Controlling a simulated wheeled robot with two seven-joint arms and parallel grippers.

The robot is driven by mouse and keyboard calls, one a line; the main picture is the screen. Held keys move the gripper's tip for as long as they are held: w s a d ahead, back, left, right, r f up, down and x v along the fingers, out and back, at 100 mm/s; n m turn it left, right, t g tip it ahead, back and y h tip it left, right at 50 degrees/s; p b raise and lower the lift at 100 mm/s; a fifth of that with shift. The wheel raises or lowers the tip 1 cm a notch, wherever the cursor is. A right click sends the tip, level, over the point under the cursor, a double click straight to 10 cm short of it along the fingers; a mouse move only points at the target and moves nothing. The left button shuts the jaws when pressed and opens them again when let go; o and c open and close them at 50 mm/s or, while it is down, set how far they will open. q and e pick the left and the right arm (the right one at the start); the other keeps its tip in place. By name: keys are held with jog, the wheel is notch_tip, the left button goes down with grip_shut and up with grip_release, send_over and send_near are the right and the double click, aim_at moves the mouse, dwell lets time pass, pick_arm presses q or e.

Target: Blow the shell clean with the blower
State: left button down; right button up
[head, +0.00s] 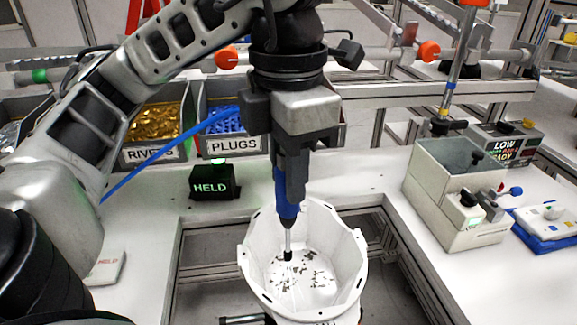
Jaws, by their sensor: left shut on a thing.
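The white helmet shell (258,262) sits open side up in the gap of the bench, with dark specks scattered on its inner floor. My left gripper (290,185) is above the shell and shut on the blue blower (287,208). The blower points down, and its thin metal nozzle with a black tip reaches inside the shell, over the specks. Whether the tip touches the floor is hard to tell. A blue hose (165,150) runs off to the left behind my arm. My right gripper is not in view.
Bins marked RIVETS (150,155) and PLUGS (232,146) stand behind, with a black box reading HELD (214,181) in front. A beige box fixture (440,205), a white device on a blue pad (545,219) and a LOW/READY display (508,143) are at right. Metal rails cross behind.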

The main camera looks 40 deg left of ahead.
pick_arm(q)
jog(key=shift+w+a, duration=0.1)
jog(key=shift+w+a, duration=1.35)
jog(key=shift+a, duration=0.25)
jog(key=shift+w, duration=0.1)
jog(key=shift+w+a, duration=1.4)
jog(key=shift+a, duration=0.3)
jog(key=shift+w+d, duration=0.1)
dwell(0.5)
jog(key=shift+w+d, duration=1.85)
jog(key=shift+w, duration=0.3)
